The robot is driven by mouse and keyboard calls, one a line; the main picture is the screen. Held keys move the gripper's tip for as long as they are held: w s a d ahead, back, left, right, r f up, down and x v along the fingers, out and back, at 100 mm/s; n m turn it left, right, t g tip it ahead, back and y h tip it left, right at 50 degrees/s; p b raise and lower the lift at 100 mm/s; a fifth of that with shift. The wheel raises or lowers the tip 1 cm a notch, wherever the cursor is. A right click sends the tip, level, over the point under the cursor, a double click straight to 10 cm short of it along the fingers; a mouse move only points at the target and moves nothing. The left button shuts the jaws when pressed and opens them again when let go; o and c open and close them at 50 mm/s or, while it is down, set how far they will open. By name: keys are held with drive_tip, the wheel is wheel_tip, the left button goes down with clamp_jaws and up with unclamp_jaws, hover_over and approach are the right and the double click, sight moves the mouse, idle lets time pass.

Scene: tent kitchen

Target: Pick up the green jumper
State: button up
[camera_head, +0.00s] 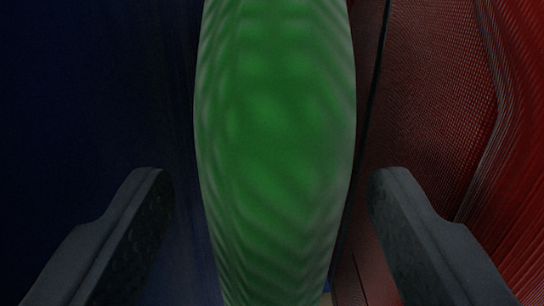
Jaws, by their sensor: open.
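The green jumper (275,130) shows as a rounded, ribbed green shape that fills the middle of the view from top to bottom. My gripper (272,185) is open, with one dark finger on each side of the green jumper. A gap shows between each finger and the green surface, so neither finger appears to touch it. The top and bottom ends of the jumper run out of view.
A dark blue surface (80,110) fills the left side. A red textured surface (430,110) with folds or ridges fills the right side, close to the right finger. Little free room shows around the jumper.

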drive_tip(key=shift+w+b, duration=0.4)
drive_tip(key=shift+w, duration=2.2)
clamp_jaws()
drive_tip(key=shift+r, duration=0.1)
